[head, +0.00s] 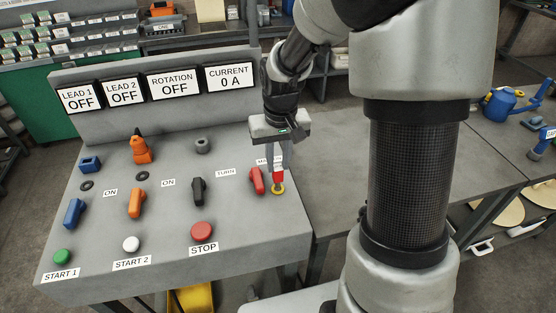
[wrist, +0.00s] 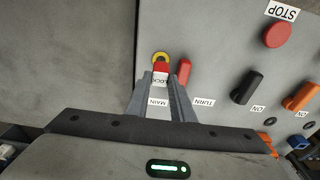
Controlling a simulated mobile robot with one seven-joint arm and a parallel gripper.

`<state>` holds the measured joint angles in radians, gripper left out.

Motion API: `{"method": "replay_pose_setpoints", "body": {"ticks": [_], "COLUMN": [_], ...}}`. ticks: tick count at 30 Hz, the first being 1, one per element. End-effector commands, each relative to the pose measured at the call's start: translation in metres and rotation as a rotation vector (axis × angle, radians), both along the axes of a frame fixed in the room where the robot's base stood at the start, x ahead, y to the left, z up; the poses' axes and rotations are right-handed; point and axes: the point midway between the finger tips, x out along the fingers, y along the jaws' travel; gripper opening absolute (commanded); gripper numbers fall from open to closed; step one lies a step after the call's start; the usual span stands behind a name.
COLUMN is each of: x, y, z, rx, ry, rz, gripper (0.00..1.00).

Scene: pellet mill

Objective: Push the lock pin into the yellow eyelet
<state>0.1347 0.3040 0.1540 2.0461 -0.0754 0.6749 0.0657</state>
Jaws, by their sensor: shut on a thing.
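My gripper (head: 280,158) points down over the right edge of the grey control panel. It is shut on the red lock pin (head: 278,177), which has a white tag. In the wrist view the pin (wrist: 161,69) sits between the fingertips, its tag reading LOCK. The yellow eyelet (head: 277,190) is right below the pin, beside the red MAIN switch (head: 257,181). In the wrist view the eyelet (wrist: 160,58) shows just past the pin's end, partly covered by it. I cannot tell whether the pin's tip is inside the ring or just above it.
The grey panel (head: 130,267) carries a black turn switch (head: 198,191), an orange switch (head: 135,203), a blue switch (head: 73,213) and a red STOP button (head: 203,231). Its displays read OFF and 0 A. A grey table (head: 350,180) adjoins on the right, largely bare near the panel.

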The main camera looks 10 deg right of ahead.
Motion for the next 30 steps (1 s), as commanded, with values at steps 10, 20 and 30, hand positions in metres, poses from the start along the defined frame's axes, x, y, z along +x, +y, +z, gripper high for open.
{"method": "replay_pose_setpoints", "body": {"ticks": [10,20,30], "x": [0.0,0.0,0.0], "y": [0.0,0.0,0.0], "z": [-0.006,-0.011,-0.011], "rx": [0.0,0.0,0.0], "ry": [0.0,0.0,-0.001], "rz": [0.0,0.0,0.0], "gripper": [0.0,0.0,0.0]}}
